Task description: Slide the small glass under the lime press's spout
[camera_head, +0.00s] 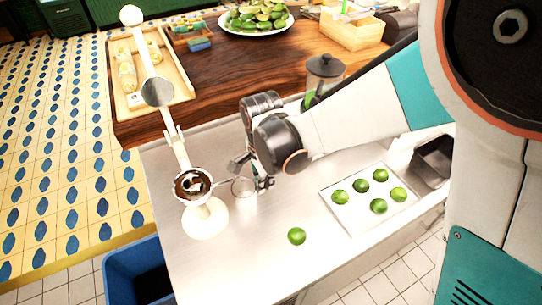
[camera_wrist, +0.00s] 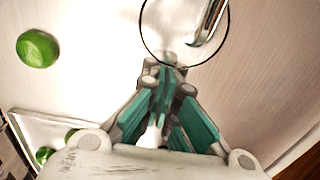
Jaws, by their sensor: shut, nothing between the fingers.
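The small clear glass (camera_head: 244,188) stands upright on the steel counter, just right of the white lime press (camera_head: 205,219). The press has a round base, a dark-lined cup (camera_head: 192,184) and a long raised lever. The spout is hard to make out from here. My gripper (camera_head: 264,183) is low, at the right side of the glass. In the wrist view its closed fingertips (camera_wrist: 168,72) are at the near edge of the glass's round rim (camera_wrist: 143,38), with nothing between them. I cannot tell whether they touch it. A shiny curved shape shows within the rim outline.
A loose lime (camera_head: 297,236) lies at the counter's front, and a white tray (camera_head: 335,204) of several limes is at the right. A lidded jar (camera_head: 324,76) stands behind my arm. A blue bin (camera_head: 122,272) is below the counter's left edge.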

